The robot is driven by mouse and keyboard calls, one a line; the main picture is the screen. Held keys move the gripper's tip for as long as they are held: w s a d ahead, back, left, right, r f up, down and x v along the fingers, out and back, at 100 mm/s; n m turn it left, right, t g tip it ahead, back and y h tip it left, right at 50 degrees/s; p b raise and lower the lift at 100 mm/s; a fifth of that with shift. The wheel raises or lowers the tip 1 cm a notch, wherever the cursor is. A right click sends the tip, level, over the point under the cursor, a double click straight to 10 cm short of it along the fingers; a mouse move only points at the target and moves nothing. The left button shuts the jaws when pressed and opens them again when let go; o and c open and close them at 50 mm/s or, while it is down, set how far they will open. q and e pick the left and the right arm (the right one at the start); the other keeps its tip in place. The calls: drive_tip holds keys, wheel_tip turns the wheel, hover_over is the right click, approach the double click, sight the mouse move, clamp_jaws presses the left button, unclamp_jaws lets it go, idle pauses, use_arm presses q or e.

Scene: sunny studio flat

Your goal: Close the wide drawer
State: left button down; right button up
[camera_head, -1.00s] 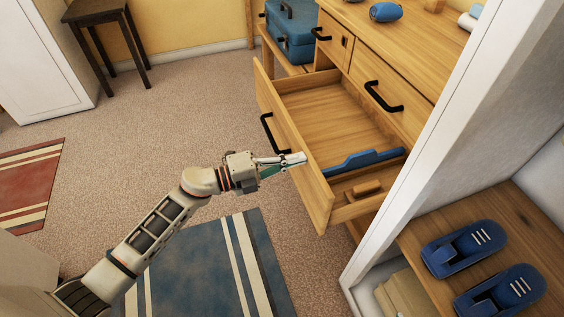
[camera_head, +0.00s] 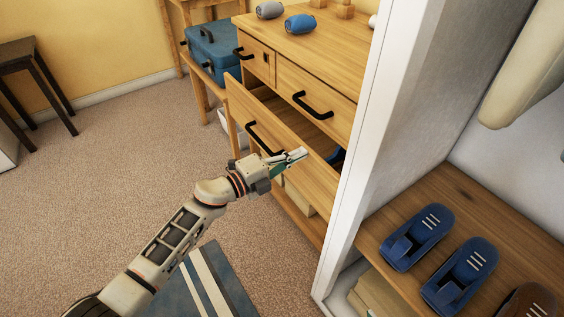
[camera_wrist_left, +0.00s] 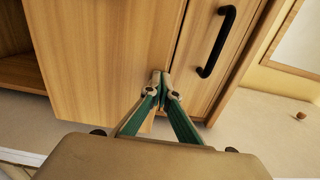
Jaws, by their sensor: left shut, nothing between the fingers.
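The wide drawer (camera_head: 312,182) is a light wooden drawer in the chest, below two smaller drawers. In the left wrist view the shut fingertips (camera_wrist_left: 160,80) are close to wooden panels, with a black handle (camera_wrist_left: 216,40) to the right. My right gripper is out of view.
A white upright panel (camera_head: 350,150) stands close right of the drawer. Beyond it a wooden shelf (camera_head: 390,215) holds blue shoes (camera_head: 418,236). Open carpet (camera_head: 110,170) lies left.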

sight(308, 148)
use_arm(q)
drive_tip(key=shift+b+x, duration=0.35)
drive_tip(key=shift+x, duration=1.5)
drive_tip(key=shift+a, duration=0.1)
